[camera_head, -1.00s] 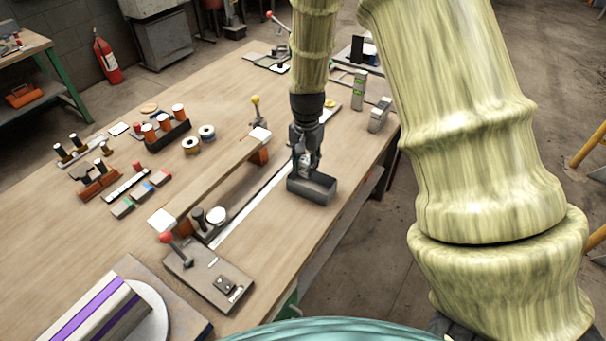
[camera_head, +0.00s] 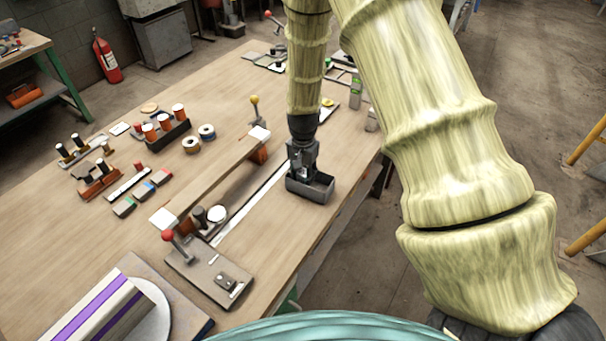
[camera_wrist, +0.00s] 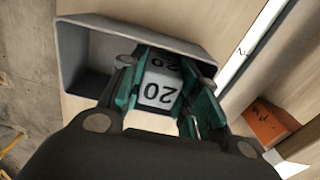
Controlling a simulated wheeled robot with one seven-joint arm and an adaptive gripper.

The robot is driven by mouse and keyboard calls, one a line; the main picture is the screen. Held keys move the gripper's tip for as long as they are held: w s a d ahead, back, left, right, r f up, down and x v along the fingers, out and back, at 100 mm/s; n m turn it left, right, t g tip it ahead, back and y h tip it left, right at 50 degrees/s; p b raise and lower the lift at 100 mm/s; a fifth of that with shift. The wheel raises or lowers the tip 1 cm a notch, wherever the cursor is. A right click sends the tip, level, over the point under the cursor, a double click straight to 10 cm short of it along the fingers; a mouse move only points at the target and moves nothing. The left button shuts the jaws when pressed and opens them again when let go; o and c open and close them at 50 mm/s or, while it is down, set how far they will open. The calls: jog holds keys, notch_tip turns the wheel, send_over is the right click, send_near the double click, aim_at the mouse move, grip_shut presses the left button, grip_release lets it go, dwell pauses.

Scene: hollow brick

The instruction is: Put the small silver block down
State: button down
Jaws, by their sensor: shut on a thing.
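The small silver block (camera_wrist: 160,86), marked "20", sits between the green-padded fingers of my gripper (camera_wrist: 157,100) in the wrist view. My gripper is shut on it. In the head view my gripper (camera_head: 303,165) points down into a dark grey open-topped bin (camera_head: 318,190) on the bench. The bin's rim also shows in the wrist view (camera_wrist: 62,50), behind and around the block. The block is over or inside the bin opening; whether it touches the floor of the bin I cannot tell. In the head view the fingers hide the block.
A long wooden bar (camera_head: 212,180) with white ends stands left of the bin. A lever plate with a red knob (camera_head: 168,236) is at the near left. Spools (camera_head: 207,132) and coloured blocks lie further left. The bench's right edge is close beside the bin.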

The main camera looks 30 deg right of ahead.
aim_at(303, 172)
jog(key=c, duration=1.3)
grip_release()
jog(key=shift+w+f, duration=0.15)
jog(key=shift+f, duration=0.1)
jog(key=shift+r, duration=0.1)
jog(key=shift+r, duration=0.25)
jog(key=shift+r+b, duration=1.6)
jog(key=shift+r, duration=4.3)
